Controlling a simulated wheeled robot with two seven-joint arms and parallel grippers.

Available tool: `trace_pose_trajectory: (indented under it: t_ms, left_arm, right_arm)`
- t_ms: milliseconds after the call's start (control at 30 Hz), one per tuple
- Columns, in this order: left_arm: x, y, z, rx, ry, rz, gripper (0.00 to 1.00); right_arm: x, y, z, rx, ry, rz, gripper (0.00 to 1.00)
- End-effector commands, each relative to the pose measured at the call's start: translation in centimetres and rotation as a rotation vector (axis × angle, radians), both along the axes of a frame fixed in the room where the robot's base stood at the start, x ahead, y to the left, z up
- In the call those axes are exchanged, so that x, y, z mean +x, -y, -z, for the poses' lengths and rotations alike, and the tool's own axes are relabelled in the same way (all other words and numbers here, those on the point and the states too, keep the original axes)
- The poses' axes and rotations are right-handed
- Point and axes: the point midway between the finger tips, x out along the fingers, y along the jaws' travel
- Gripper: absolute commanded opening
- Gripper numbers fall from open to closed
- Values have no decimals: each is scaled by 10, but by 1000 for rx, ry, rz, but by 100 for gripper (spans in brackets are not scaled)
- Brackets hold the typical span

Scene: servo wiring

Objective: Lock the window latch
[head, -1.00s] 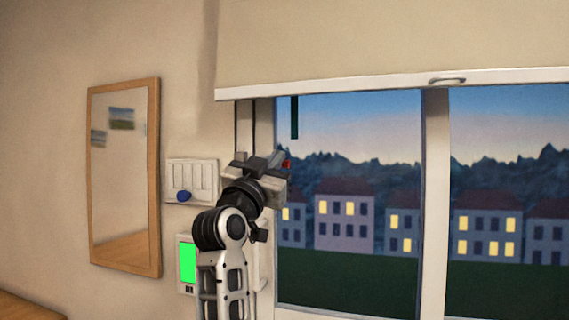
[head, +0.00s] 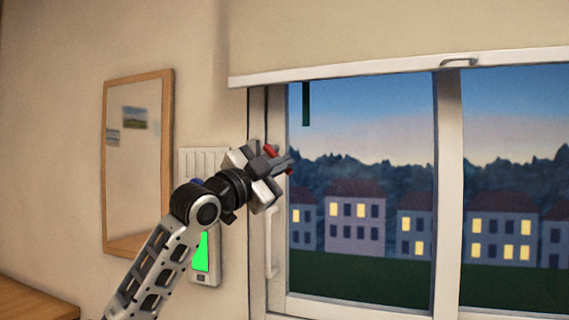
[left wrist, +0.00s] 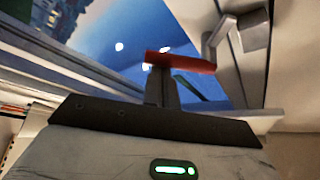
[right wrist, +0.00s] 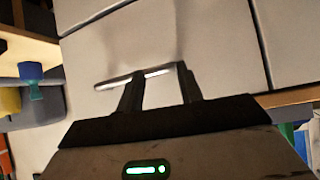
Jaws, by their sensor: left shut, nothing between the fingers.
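The window latch has a red lever (left wrist: 185,62), which lies across the view just at my left fingertips in the left wrist view. In the head view a red part (head: 270,152) shows beside the gripper, at the window frame's left side. My left gripper (head: 287,164) is shut and empty, at the left window frame. Its closed fingers (left wrist: 160,78) meet or overlap the lever; I cannot tell if they touch it. The gripper hides the rest of the latch in the head view. My right gripper (right wrist: 158,82) is open, facing pale panels, and is outside the head view.
A white window handle (head: 270,243) is below the left gripper. A switch panel (head: 205,160) and a green-screened device (head: 202,252) are on the wall beside the arm. A mirror (head: 108,160) hangs further left. A metal handle (right wrist: 135,76) is before the right gripper.

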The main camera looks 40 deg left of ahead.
Motion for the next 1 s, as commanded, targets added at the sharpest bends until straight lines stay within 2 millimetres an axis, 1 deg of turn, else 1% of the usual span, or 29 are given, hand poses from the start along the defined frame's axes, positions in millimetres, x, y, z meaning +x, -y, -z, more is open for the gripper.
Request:
trace_pose_trajectory:
  t_ms: [100, 333, 533, 700, 1000]
  left_arm:
    - [-1, -6, 6, 111, -50, -7, 0]
    - [-3, -14, 12, 309, -132, -6, 0]
    - [-5, -21, 16, 460, -192, -4, 0]
    - [-7, -26, 19, 450, -188, -1, 0]
    - [-10, -31, 19, 450, -186, 0, 0]
  right_arm:
    - [-1, 0, 2, 1, -1, -2, 36]
    - [0, -1, 0, 5, 8, -2, 36]
    - [0, -2, 4, 7, 8, -2, 36]
    - [1, -3, 6, 13, 9, -2, 36]
    - [3, -5, 5, 25, 16, 2, 36]
